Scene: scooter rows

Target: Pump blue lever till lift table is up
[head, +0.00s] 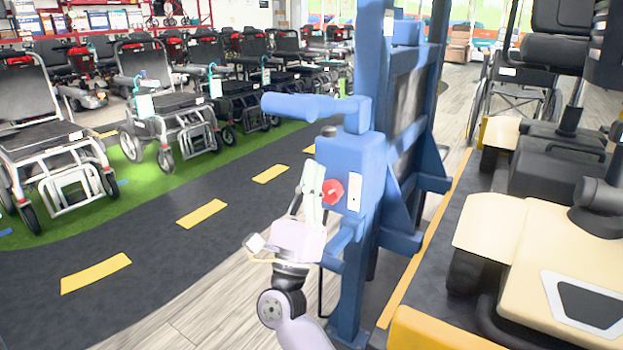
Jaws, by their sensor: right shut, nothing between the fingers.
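The blue lift stands in the middle of the head view, with a thick blue lever (300,107) pointing left from the top of its blue post (365,165). A red knob (333,191) sits on the post's side. My right gripper (313,172) is shut and empty, pointing up, below the lever and in front of the post, close to the red knob. I cannot tell whether it touches the post. The lift table (440,235), a dark platform with a yellow edge, is low at the right and bears a cream scooter (540,250). My left gripper is not in view.
Rows of wheelchairs (165,110) stand on a green strip at the left. A dark path with yellow dashes (202,213) runs free between them and the lift. Another wheelchair (515,92) stands behind the platform.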

